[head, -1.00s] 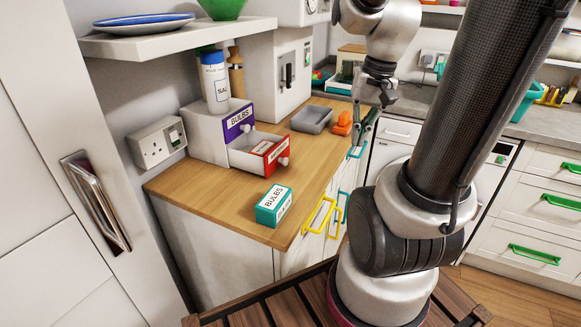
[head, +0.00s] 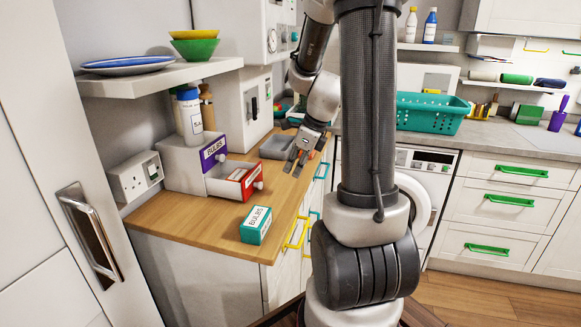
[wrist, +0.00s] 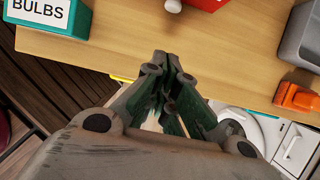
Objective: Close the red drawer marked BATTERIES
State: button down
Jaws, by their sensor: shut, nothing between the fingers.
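The red-fronted drawer (head: 252,184) sticks out open from the small white cabinet (head: 181,168) on the wooden counter. Its label is too small to read fully. A pale knob (head: 259,185) is on its front. Beside it a purple drawer front (head: 214,152) marked BULBS is flush with the cabinet. My gripper (head: 293,166) is shut and empty, to the right of the red drawer and apart from it. In the wrist view my gripper (wrist: 165,65) points at the counter edge, with the red drawer front (wrist: 207,3) cut off at the top.
A teal box (head: 256,225) marked BULBS stands on the counter in front of the red drawer. A grey tray (head: 277,147) lies behind, and an orange object (wrist: 297,97) is near it. Bare counter (head: 200,213) lies in front of the cabinet.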

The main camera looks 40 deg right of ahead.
aim_at(235, 174)
jog(key=x, duration=0.7)
jog(key=shift+w+f, duration=0.1)
jog(key=shift+f, duration=0.05)
jog(key=shift+w+a, duration=0.85)
jog(key=shift+w, duration=0.15)
jog(key=shift+w+a, duration=0.3)
jog(key=shift+w, duration=0.2)
jog(key=w+a, duration=0.2)
jog(key=w, duration=0.1)
jog(key=w+a, duration=0.3)
jog(key=w, duration=0.1)
jog(key=w+a, duration=0.3)
jog(key=shift+w+r, duration=0.2)
jog(key=shift+r, duration=0.05)
